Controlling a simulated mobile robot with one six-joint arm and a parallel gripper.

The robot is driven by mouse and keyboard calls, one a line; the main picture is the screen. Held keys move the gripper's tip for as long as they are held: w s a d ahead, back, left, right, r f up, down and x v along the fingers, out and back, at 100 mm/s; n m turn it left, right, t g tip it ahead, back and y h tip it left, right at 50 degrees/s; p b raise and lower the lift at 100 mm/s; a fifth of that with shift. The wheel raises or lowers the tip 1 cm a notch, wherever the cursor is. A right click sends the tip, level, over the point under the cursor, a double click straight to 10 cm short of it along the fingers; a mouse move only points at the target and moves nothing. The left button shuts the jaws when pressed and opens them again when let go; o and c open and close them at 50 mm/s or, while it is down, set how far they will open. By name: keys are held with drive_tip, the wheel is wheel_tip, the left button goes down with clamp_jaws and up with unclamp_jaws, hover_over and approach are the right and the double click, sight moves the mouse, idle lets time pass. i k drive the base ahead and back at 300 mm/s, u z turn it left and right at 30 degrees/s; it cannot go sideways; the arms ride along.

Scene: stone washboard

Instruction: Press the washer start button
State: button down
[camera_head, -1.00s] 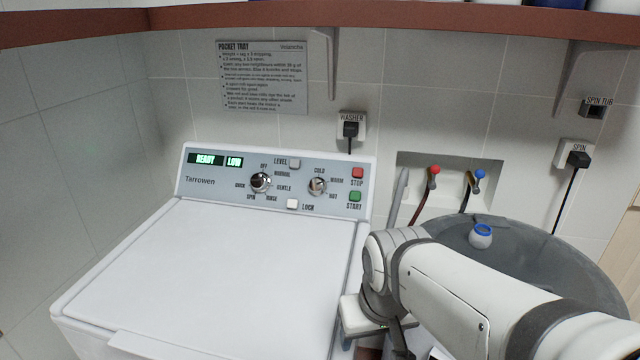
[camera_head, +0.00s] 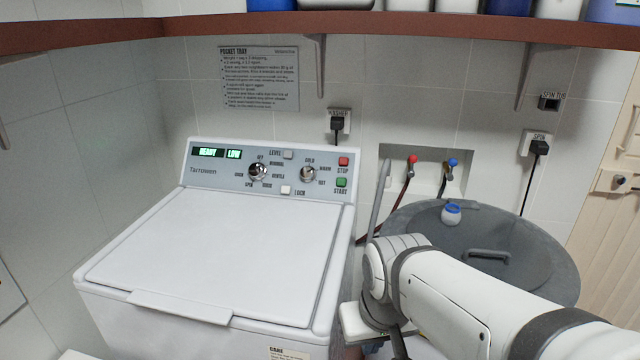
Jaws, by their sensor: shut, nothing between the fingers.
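The washer (camera_head: 215,250) is a white top loader with its lid shut, at the left and middle of the head view. Its grey-blue control panel (camera_head: 215,180) stands at the back, with displays reading READY and LOW. The green START button (camera_head: 341,183) is at the panel's right end, just below the red STOP button (camera_head: 343,161). Nothing covers it. My arm comes in from the lower right, in front and to the right of the panel, and bends down at the bottom edge. My fingertips do not show, and nothing of mine touches the panel.
A brown shelf (camera_head: 400,25) runs overhead. The space above the washer lid is clear.

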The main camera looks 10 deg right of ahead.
sight(341, 181)
drive_tip(key=z, duration=1.5)
drive_tip(key=k, duration=0.65)
drive_tip(key=u, duration=0.25)
drive_tip(key=i, duration=1)
drive_tip(key=u, duration=0.05)
